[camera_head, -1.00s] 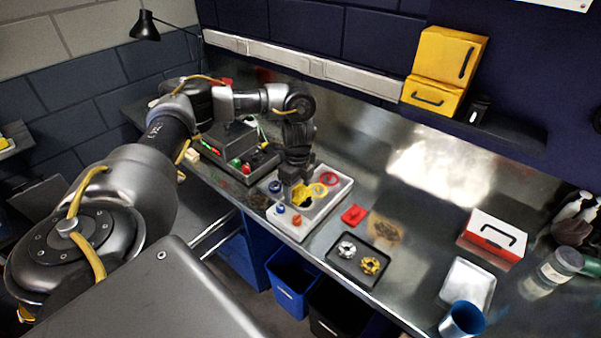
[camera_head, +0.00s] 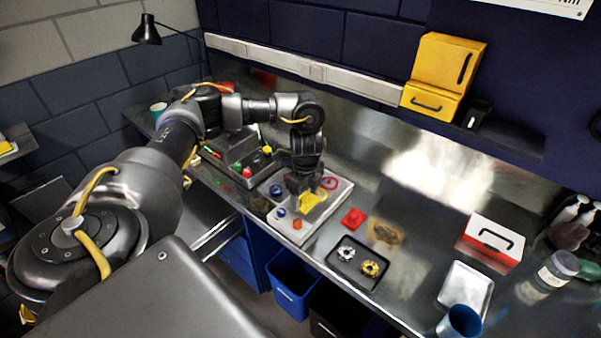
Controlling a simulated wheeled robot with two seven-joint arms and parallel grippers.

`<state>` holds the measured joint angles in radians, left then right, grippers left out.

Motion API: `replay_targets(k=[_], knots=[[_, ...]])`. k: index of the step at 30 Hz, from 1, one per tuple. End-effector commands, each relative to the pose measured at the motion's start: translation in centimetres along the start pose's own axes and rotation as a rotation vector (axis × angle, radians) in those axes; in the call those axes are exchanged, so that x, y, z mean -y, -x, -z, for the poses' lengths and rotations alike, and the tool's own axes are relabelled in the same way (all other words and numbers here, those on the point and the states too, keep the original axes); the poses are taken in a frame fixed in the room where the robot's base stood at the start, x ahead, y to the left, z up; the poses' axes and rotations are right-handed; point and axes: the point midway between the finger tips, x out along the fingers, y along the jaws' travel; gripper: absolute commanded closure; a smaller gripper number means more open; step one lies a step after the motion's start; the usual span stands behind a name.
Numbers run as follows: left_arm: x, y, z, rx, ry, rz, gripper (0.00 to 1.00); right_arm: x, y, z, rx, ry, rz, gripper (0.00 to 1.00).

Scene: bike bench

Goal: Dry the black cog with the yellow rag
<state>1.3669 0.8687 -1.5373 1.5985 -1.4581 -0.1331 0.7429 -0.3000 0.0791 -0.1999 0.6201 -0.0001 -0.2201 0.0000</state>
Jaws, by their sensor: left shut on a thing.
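My left gripper (camera_head: 301,189) reaches down over the pale grey tray (camera_head: 312,232) on the steel bench. It is shut on the yellow rag (camera_head: 314,200), which shows just below and to the right of the fingers, low over the tray. I cannot make out a black cog; the gripper and rag hide part of the tray. A silver cog (camera_head: 346,253) and a gold cog (camera_head: 370,268) lie in a small black tray (camera_head: 343,268) nearer the bench's front edge. My right gripper is not in view.
The pale tray also holds a blue part (camera_head: 279,211), an orange part (camera_head: 297,224) and a red ring (camera_head: 329,183). A red block (camera_head: 353,219) lies to its right. A control box (camera_head: 233,168) stands behind left.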

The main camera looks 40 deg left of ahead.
Motion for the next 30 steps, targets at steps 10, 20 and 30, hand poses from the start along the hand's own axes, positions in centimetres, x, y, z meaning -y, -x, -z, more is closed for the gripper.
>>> replay_targets(k=[10,20,30], knots=[[-0.1,0.0,1.5,0.0,0.0,-0.001,0.58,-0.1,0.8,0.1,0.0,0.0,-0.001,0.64],[0.0,-0.1,1.0,0.0,0.003,-0.001,0.58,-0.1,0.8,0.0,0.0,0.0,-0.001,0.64],[-0.1,-0.1,-1.2,0.0,0.004,-0.001,0.58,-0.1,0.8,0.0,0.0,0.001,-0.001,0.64]])
